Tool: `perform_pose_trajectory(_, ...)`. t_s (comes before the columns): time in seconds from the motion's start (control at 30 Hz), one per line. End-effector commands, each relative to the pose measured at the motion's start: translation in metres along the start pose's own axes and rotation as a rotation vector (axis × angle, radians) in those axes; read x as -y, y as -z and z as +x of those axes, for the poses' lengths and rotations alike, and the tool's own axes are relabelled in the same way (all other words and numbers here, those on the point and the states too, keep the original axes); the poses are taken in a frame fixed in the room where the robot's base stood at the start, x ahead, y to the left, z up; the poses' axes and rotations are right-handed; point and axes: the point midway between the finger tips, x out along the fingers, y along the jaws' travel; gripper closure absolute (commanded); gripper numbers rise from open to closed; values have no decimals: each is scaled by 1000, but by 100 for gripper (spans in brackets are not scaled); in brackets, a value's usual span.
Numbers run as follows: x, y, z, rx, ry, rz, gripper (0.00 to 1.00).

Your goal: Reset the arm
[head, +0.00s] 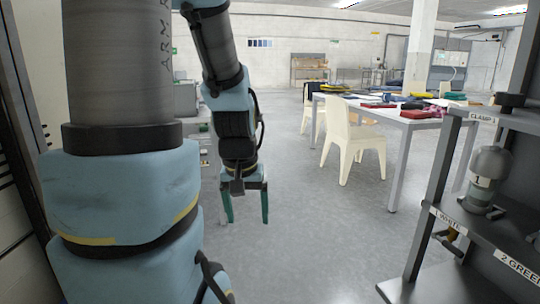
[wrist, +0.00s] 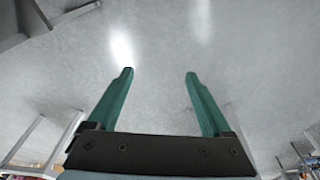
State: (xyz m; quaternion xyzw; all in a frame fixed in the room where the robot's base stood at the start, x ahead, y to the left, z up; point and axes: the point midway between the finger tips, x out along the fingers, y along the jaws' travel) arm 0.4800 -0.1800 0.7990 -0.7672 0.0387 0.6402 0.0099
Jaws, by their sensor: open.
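My gripper (head: 245,207) hangs from my blue and grey arm in the left middle of the head view, fingers pointing down over bare floor. Its two green fingers are apart with nothing between them. In the wrist view my gripper (wrist: 159,74) also shows open and empty, with the grey floor (wrist: 160,35) behind it. My upper arm fills much of the left of the head view and hides what is behind it.
A dark shelf rack (head: 445,190) with a grey-capped container (head: 484,190) stands close at right. A cream chair (head: 352,135) and a cluttered white table (head: 405,118) stand farther back. The floor (head: 310,240) between my arm and the rack is clear.

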Motion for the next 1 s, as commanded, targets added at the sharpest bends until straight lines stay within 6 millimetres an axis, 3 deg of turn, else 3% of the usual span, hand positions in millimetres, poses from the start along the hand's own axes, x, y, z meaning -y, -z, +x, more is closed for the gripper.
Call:
perform_pose_trajectory(0.07, 18, -28, 9, 53, 30, 32, 16)
perform_pose_trajectory(0.1, 16, -22, -8, 48, 29, 37, 16)
perform_pose_trajectory(0.63, 10, 2, -128, 43, 26, 33, 16)
perform_pose_trajectory(0.8, 10, 4, -141, 43, 26, 32, 16)
perform_pose_trajectory(1.0, 10, 4, -140, 43, 26, 32, 16)
